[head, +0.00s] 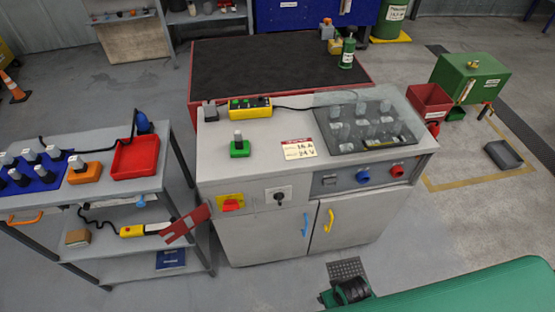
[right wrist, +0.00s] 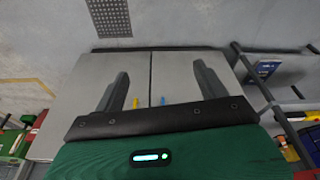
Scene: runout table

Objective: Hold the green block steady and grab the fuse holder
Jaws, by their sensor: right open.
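The green block (head: 240,152) sits on the grey top of the runout table, left of centre in the head view. An upright grey piece (head: 238,138) stands in it and looks like the fuse holder; its details are too small to tell. My right gripper (right wrist: 159,70) is open and empty in the right wrist view, its two dark fingers wide apart in front of the cabinet doors. In the head view my green right arm enters at the bottom right, low and well apart from the block. My left gripper is not in view.
A yellow control box (head: 250,108) and a label card (head: 298,149) are near the block. A clear-covered panel (head: 366,125) fills the table's right side. A cart (head: 100,188) with a red tray (head: 135,156) stands at the left. The tabletop around the block is mostly clear.

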